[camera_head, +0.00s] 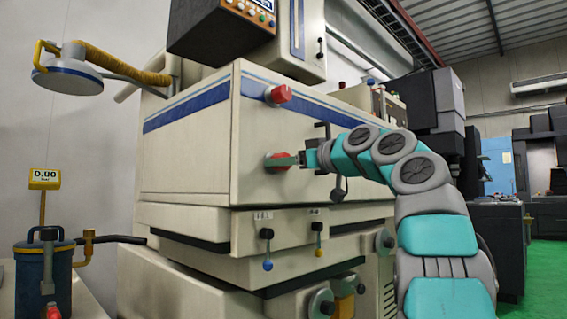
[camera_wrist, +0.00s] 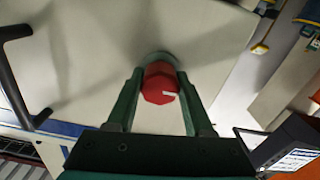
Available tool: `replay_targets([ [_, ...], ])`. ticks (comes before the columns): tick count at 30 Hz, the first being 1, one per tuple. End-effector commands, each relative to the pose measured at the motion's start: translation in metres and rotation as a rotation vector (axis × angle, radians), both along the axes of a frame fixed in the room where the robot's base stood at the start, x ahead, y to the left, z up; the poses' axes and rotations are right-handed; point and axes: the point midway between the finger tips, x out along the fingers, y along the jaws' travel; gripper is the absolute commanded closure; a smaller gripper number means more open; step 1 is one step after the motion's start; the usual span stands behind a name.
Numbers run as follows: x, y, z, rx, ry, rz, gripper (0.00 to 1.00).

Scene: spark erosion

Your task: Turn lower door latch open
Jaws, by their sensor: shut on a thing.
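The lower door latch (camera_head: 280,161) is a red knob on a pale round base, on the cream door of the machine. The upper latch (camera_head: 279,94) is a similar red knob above it. My gripper (camera_head: 291,161) reaches in from the right to the lower latch. In the wrist view, the green fingers of my gripper (camera_wrist: 158,72) lie on both sides of the red latch (camera_wrist: 159,84) and are shut on it. A short white mark shows on the knob's face, lying roughly level in that view. The fingers partly hide the latch's side in the head view.
A black door handle (camera_head: 337,188) stands close to my wrist; it also shows at the left of the wrist view (camera_wrist: 14,80). Small levers with a blue ball (camera_head: 268,265) and a yellow ball (camera_head: 319,252) hang below the door. Green floor (camera_head: 548,270) is clear at right.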

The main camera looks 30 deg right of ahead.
Motion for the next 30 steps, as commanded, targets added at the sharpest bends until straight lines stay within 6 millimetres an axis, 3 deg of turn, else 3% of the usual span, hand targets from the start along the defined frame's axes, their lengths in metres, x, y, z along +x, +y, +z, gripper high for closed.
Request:
replay_targets([
  [6, 0.0, -0.0001, -0.0001, 0.0, 0.0, 0.0, 1.0],
  [17, 0.0005, 0.0017, 0.0001, 0.027, 0.01, 0.003, 1.0],
  [30, -0.0002, 0.0022, 0.0019, 0.201, 0.071, 0.004, 1.0],
])
